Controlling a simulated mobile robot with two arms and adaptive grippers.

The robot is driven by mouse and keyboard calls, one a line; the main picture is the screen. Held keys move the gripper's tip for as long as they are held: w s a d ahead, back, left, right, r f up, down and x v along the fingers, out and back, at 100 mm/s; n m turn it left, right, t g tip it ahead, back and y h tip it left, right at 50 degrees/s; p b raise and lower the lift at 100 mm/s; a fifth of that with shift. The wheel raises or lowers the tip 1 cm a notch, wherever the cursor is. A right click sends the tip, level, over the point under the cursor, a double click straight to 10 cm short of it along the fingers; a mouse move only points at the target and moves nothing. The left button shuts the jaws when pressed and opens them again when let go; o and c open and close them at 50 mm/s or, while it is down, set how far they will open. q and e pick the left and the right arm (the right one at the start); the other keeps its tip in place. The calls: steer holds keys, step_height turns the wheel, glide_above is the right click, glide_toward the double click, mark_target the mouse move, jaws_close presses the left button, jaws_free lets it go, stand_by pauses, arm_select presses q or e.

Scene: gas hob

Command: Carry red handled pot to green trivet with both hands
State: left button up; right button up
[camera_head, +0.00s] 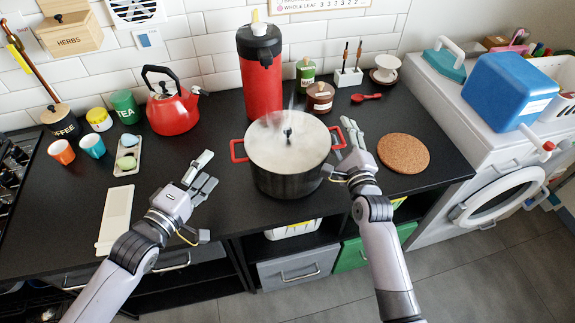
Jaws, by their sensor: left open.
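The dark pot (285,182) has a pale lid with steam above it and red side handles. It stands on the black counter at the middle. A round brown cork trivet (403,153) lies to its right; I see no green trivet. My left gripper (205,198) is open and empty, left of the pot and apart from its left handle (238,151). My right gripper (342,155) is at the pot's right handle (338,137), fingers beside it. They partly hide the handle, and I cannot tell whether they are closed on it.
A red flask (262,80) stands close behind the pot. A red kettle (173,110), cups and jars are on the left. A white spoon rest (116,217) lies front left. A red spoon (367,97) lies at the back. The counter around the trivet is clear.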

steer(key=o, duration=0.4)
steer(key=shift+s, duration=0.15)
steer(key=shift+o, duration=1)
steer(key=shift+f, duration=0.1)
steer(key=s+d, duration=0.1)
steer(key=s, duration=1.1)
steer(key=shift+d, duration=0.2)
steer(key=shift+w, duration=0.1)
